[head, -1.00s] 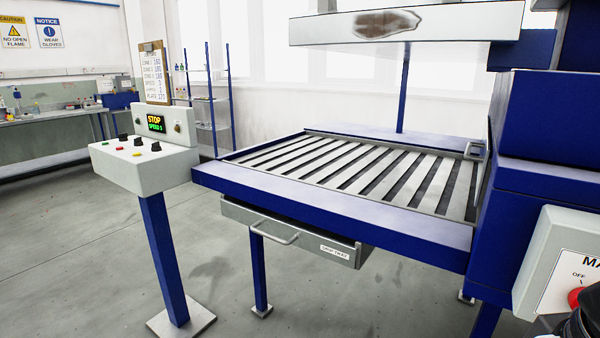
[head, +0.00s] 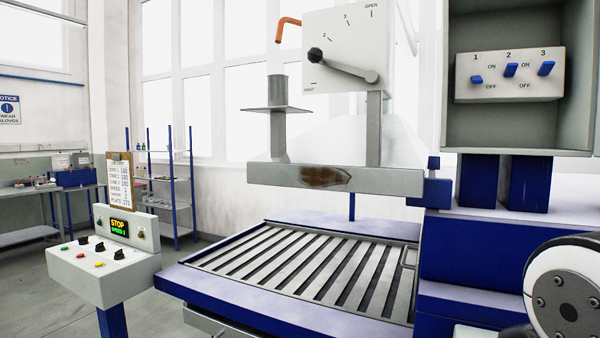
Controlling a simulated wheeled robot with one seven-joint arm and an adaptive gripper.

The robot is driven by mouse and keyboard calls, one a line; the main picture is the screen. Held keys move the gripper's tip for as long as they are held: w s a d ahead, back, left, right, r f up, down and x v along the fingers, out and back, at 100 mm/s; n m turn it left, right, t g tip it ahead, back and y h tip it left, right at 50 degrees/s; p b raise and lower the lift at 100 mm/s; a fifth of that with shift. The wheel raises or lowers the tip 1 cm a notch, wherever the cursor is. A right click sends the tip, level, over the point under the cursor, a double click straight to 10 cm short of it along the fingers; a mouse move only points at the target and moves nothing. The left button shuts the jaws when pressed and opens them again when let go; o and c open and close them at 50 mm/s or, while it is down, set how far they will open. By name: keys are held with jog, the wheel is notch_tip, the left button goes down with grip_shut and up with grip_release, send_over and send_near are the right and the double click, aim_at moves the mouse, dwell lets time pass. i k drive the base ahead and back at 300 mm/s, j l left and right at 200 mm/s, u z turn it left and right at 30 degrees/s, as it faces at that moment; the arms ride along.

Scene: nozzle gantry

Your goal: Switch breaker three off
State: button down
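The breaker panel (head: 508,90) is a pale plate inside an open grey box at the upper right. It carries three blue toggles numbered 1, 2 and 3, with ON marked above and OFF below. Breaker three (head: 546,68) is the rightmost toggle and sits up, toward ON. Breaker two (head: 511,70) also sits up. Breaker one (head: 476,79) sits lower, toward OFF. A white and dark round link of my arm shows at the lower right, below and apart from the panel. My gripper is not in view.
The grey box (head: 572,128) walls surround the panel. Blue machine housing (head: 470,255) stands below it. Left of it are a dial plate with a lever (head: 345,68), a gantry beam (head: 375,180) and a slatted bed (head: 300,262). A control console (head: 100,275) stands at left.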

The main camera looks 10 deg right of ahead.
aim_at(546, 66)
jog(key=z, duration=0.95)
jog(key=i+j+z, duration=0.2)
jog(key=j, duration=0.2)
